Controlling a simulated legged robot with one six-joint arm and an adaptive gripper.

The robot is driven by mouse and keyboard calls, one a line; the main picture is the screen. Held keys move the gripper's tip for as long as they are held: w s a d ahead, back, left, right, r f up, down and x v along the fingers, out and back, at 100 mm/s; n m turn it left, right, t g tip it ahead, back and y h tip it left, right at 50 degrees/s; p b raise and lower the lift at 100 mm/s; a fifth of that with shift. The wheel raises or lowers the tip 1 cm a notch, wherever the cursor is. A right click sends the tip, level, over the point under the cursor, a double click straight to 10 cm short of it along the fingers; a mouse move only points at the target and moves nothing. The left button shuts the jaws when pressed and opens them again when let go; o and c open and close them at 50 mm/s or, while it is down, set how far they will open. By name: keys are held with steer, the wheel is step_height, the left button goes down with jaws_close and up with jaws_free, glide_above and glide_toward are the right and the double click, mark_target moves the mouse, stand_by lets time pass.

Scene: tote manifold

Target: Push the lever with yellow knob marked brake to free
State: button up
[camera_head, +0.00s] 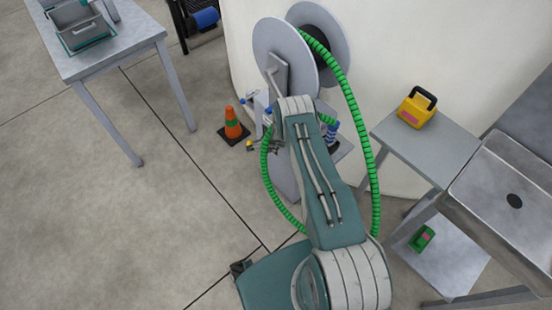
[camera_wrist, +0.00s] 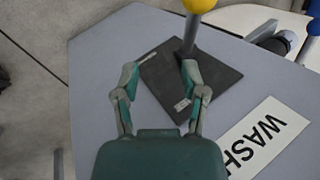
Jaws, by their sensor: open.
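A lever with a yellow knob (camera_wrist: 199,4) stands at the top of the wrist view, its knob cut by the frame edge. Its grey shaft (camera_wrist: 191,34) rises from a dark square plate (camera_wrist: 222,76) on a grey surface. No brake or free marking is readable. My gripper (camera_wrist: 160,74) is open and empty, its fingertips apart over the plate's near left part, short of the shaft in the picture. In the head view a small yellow spot, likely the knob (camera_head: 249,145), shows beside my gripper (camera_head: 263,147); my arm hides much of the stand.
A white label reading "WASH" (camera_wrist: 264,136) lies right of the plate. Blue-topped parts (camera_wrist: 314,10) are at the upper right. A hose reel (camera_head: 282,55) with green hose (camera_head: 375,190) stands behind. An orange cone (camera_head: 233,124) is left on the floor.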

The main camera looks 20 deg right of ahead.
steer(key=s+d, duration=0.1)
steer(key=s, duration=0.6)
steer(key=shift+s+d, duration=0.4)
